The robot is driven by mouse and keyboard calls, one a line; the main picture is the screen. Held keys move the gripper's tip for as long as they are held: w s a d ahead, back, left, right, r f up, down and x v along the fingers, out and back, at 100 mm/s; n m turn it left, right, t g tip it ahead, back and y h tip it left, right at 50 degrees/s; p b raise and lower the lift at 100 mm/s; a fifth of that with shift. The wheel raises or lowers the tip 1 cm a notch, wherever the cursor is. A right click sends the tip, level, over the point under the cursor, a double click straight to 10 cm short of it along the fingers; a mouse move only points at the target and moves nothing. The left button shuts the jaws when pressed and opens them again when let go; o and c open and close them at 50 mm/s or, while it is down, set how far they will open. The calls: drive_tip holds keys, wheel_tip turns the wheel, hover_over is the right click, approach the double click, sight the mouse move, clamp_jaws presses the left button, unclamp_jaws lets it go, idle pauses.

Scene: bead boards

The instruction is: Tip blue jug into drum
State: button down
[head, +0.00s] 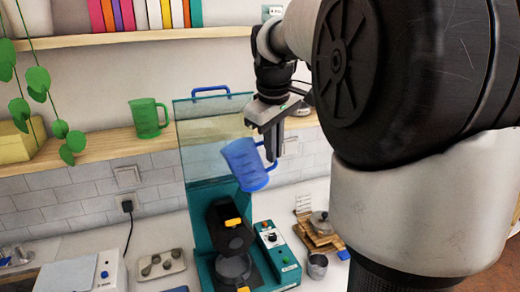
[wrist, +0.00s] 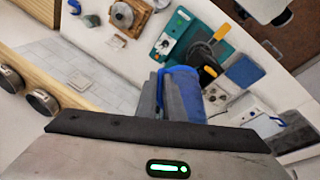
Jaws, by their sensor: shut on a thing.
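The blue jug (head: 243,165) hangs in the air in the head view, tilted, with its handle on the right. My gripper (head: 271,148) is shut on the handle. In the wrist view the jug (wrist: 184,92) shows beyond the fingers (wrist: 160,95); its inside is hidden. The black drum (head: 230,232) with an orange tab sits in a teal machine below the jug, apart from it. The drum also shows in the wrist view (wrist: 201,57).
The machine's clear panel (head: 205,140) stands upright behind the jug. A green jug (head: 148,118) stands on the wooden shelf at left. A metal cup (head: 317,266), a lidded pot (head: 321,223) and a white tray (head: 160,265) sit on the counter beside the machine.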

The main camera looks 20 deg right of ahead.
drive_tip(key=shift+r, duration=0.15)
wheel_tip(320, 180, up, 3)
drive_tip(key=t+y, duration=0.1)
drive_tip(key=y, duration=0.2)
drive_tip(key=shift+m, duration=0.3)
idle(0.5)
